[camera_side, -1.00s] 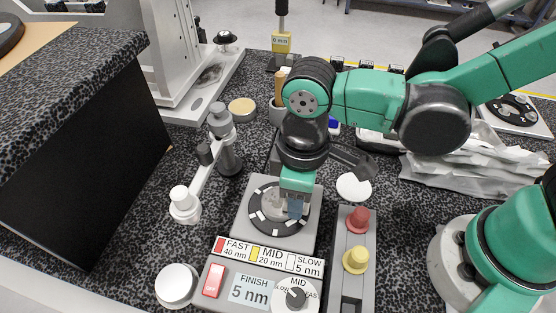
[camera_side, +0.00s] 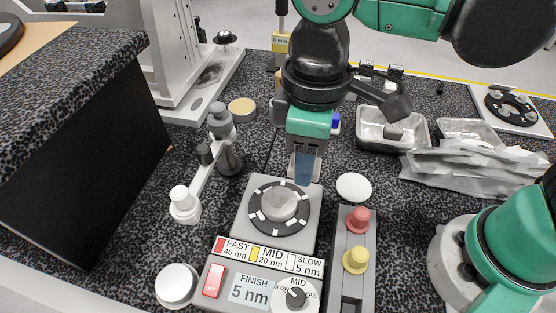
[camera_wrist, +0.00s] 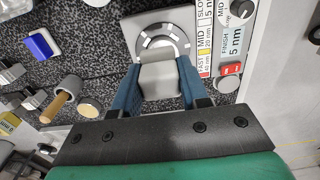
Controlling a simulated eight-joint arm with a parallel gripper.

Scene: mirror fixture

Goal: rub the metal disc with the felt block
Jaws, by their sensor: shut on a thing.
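The metal disc (camera_side: 279,204) is a grey round piece inside a black ring with white marks, on the flat top of the grey machine (camera_side: 243,232). Part of the ring also shows at the top of the wrist view (camera_wrist: 181,37). My gripper (camera_side: 304,180) has blue fingers and hangs above the disc's back edge, apart from it. In the wrist view, my gripper (camera_wrist: 160,88) is shut on a pale grey block, the felt block (camera_wrist: 160,78). The block hides much of the disc there. In the side view, the fingers mostly hide the block.
The front panel has a red switch (camera_side: 213,281) and a dial (camera_side: 295,297). Right of the machine stand a red knob (camera_side: 358,219) and a yellow knob (camera_side: 356,260). A jointed stand (camera_side: 224,150) is at left. A metal tray (camera_side: 366,139) and grey bags (camera_side: 470,160) lie at right.

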